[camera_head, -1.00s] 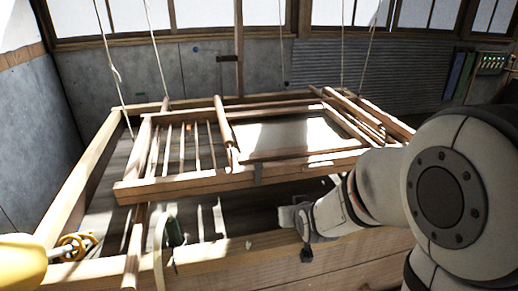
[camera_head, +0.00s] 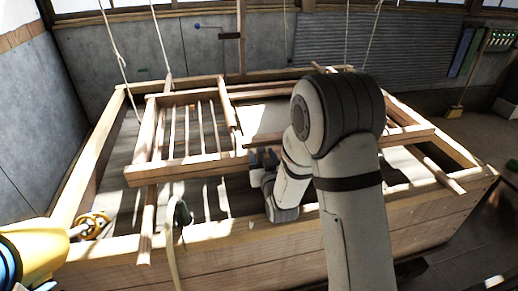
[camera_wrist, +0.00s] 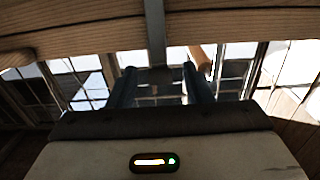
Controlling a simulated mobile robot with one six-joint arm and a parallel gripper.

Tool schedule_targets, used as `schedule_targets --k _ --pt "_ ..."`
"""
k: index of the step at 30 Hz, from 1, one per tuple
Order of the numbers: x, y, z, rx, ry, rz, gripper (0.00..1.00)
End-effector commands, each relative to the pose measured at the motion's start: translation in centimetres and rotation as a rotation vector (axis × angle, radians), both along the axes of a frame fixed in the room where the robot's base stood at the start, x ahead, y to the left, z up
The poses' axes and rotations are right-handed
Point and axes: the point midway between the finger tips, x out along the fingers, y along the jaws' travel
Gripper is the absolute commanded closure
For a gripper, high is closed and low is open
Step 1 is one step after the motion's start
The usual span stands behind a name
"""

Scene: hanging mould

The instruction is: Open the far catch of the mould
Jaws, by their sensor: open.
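The mould (camera_head: 180,171), a wooden frame with slats, hangs on cords above a wooden vat. My gripper (camera_head: 262,160) is at the mould's near rail, right of the slatted part, with its two fingers pointing up. In the wrist view, my gripper (camera_wrist: 161,88) is open, with a dark finger on each side. A dark narrow upright strip (camera_wrist: 155,32) crosses the wooden rail (camera_wrist: 80,37) and reaches down in line with the gap; it may be a catch. I cannot tell if it lies between the fingers or touches them.
The vat's front wall (camera_head: 230,262) stands below and in front of the mould. A yellow object with a brass wheel (camera_head: 92,224) is at the left. Cords (camera_head: 160,45) rise from the mould.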

Motion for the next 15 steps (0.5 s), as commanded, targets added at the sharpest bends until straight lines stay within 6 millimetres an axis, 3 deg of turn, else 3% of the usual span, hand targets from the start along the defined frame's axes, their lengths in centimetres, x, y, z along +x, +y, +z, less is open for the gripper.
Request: schedule_targets --k 6,15 --pt "2.4 0.7 0.1 0.000 0.001 0.000 0.54" --pt "2.7 0.8 0.0 0.000 0.001 0.001 0.54"
